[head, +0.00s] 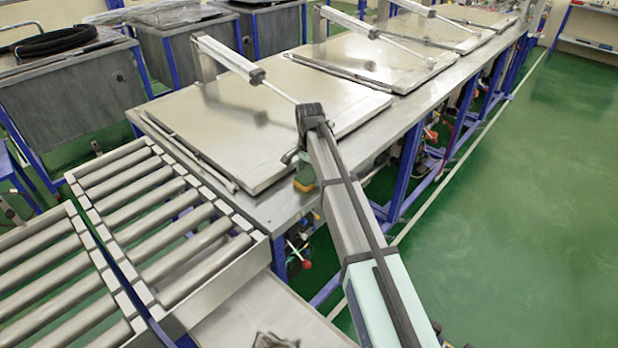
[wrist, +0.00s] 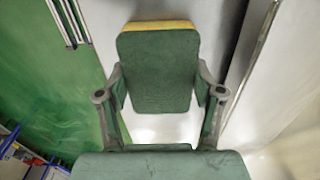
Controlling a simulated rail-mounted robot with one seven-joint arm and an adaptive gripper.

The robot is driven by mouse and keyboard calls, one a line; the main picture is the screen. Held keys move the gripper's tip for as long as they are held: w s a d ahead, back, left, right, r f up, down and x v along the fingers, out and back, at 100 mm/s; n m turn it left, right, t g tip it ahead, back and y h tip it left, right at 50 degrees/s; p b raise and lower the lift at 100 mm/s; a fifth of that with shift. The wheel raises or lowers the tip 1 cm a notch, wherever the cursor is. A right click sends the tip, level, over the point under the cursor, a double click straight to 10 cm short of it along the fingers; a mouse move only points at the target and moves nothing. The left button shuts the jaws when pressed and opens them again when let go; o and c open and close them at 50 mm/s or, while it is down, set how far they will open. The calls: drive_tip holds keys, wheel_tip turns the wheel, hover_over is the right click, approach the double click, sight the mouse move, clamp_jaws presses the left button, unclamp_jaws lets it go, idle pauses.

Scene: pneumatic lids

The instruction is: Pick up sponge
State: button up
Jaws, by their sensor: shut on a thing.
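The sponge (wrist: 157,70) has a dark green face and a yellow edge along its top. In the wrist view my gripper (wrist: 160,92) is shut on it, with one finger pressed against each side. In the head view a small yellow and green part of the sponge (head: 303,184) shows below the end of my arm, by the front edge of the metal table; the arm hides most of my gripper there. I cannot tell whether the sponge touches the table.
The steel table (head: 278,214) carries several flat metal lids (head: 250,125) with pneumatic cylinders (head: 229,60). A roller conveyor (head: 165,215) stands at the left. Green floor (head: 520,200) lies open on the right.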

sight(309, 174)
wheel_tip(309, 174, up, 20)
drive_tip(key=b, duration=0.4)
drive_tip(key=shift+b, duration=0.4)
drive_tip(key=shift+c, duration=0.3)
drive_tip(key=shift+c, duration=1.4)
drive_tip(key=shift+r, duration=0.1)
